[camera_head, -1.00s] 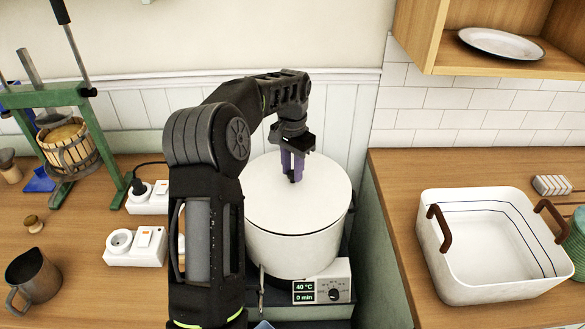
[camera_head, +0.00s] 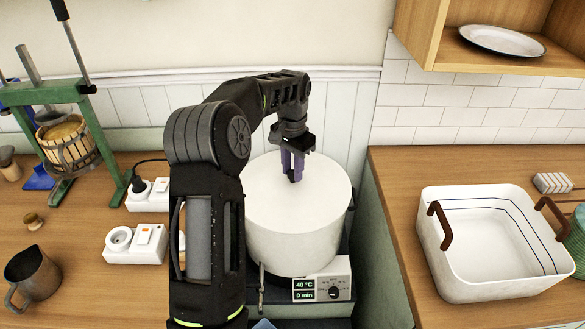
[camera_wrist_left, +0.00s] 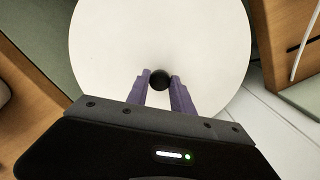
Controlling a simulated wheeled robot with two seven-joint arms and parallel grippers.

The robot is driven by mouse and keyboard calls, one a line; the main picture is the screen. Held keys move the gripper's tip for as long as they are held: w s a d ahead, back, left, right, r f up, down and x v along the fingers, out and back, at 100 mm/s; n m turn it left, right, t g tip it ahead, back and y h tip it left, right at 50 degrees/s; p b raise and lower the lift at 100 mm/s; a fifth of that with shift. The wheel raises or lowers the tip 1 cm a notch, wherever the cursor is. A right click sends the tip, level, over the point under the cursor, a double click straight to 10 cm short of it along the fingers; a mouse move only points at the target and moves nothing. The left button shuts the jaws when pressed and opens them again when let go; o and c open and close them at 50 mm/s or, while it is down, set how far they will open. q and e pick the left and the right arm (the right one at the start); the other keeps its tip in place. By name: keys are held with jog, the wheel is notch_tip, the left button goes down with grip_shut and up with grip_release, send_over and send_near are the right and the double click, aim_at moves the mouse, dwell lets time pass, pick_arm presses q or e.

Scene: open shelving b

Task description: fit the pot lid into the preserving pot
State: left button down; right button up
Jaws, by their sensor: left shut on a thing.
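The white round pot lid (camera_head: 325,185) lies flat over the top of the white preserving pot (camera_head: 295,250), looking level with its rim. I cannot tell from this height whether it is fully seated. My left gripper (camera_head: 294,178) reaches down from above, its purple fingers shut on the lid's black knob. In the left wrist view the knob (camera_wrist_left: 160,79) sits between the fingertips (camera_wrist_left: 160,84), near the middle of the lid (camera_wrist_left: 110,50). The pot's mouth is hidden by the lid, and its left side by my arm. My right gripper is not in view.
The pot has a control box (camera_head: 335,288) at its front. A white basket (camera_head: 450,275) with brown handles stands on the right counter. Socket blocks (camera_head: 136,244), a metal jug (camera_head: 33,276) and a green press (camera_head: 108,135) stand on the left counter. A wall cabinet (camera_head: 440,35) hangs upper right.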

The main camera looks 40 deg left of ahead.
pick_arm(q)
jog(key=shift+f, duration=0.2)
dwell(0.6)
jog(key=shift+c, duration=2.3)
grip_release()
jog(key=shift+r+p, duration=2)
jog(key=shift+r, duration=0.65)
jog(key=shift+r+p, duration=0.85)
jog(key=shift+r, duration=0.5)
